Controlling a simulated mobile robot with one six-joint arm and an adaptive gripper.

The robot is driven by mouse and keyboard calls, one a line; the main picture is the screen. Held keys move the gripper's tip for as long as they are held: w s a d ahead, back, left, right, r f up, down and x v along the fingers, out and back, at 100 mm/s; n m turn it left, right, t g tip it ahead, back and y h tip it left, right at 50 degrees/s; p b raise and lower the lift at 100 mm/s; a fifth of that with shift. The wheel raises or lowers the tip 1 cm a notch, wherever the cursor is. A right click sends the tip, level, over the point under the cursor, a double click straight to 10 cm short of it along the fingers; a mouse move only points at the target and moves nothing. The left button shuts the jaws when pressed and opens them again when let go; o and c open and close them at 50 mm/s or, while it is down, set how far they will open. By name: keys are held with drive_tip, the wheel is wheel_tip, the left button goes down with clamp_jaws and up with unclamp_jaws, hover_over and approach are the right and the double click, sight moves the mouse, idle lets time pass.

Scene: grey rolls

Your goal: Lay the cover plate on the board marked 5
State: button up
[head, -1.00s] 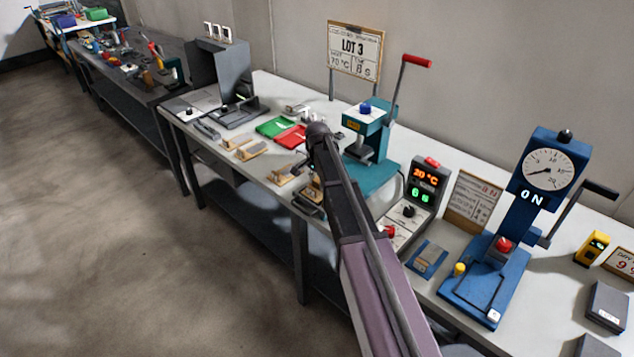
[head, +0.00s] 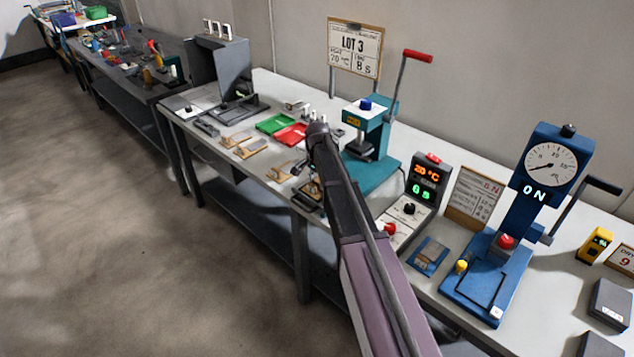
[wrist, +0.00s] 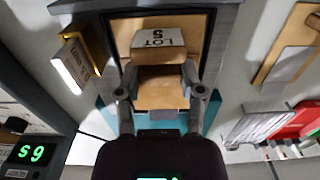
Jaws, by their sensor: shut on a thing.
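In the wrist view my gripper (wrist: 159,94) has its two fingers on either side of a small brown piece (wrist: 160,72). It is shut on this piece, which I take to be the cover plate; its edges are partly hidden. Just beyond it is a tan block marked LOT 5 (wrist: 158,38), its print upside down in this view. A wooden surface (wrist: 160,98) with a dark surround lies beneath them. I cannot tell whether the held piece touches the board. In the head view my arm hides the fingertips and the held piece.
A display box (head: 426,185) and a blue dial press (head: 545,190) stand to the right.

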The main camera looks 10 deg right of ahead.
drive_tip(key=shift+f, duration=0.15)
drive_tip(key=o, duration=1.2)
drive_tip(key=shift+r, duration=0.2)
wheel_tip(320, 180, up, 10)
drive_tip(key=p, duration=1)
drive_tip(key=f+b, duration=1)
drive_tip(key=shift+w+d+f, duration=0.15)
drive_tip(key=shift+w+f, duration=0.1)
drive_tip(key=shift+f, duration=0.05)
wheel_tip(320, 180, up, 14)
drive_tip(key=p, duration=1.3)
drive_tip(key=shift+w+p, duration=0.1)
drive_tip(key=shift+p, duration=0.2)
drive_tip(key=s+n, duration=0.3)
drive_tip(key=s, duration=0.6)
drive_tip(key=s+n, duration=0.4)
drive_tip(key=s, duration=0.6)
drive_tip(key=s+n, duration=0.3)
drive_tip(key=s, duration=0.7)
drive_tip(key=shift+s+n, duration=0.15)
drive_tip(key=shift+n, duration=0.25)
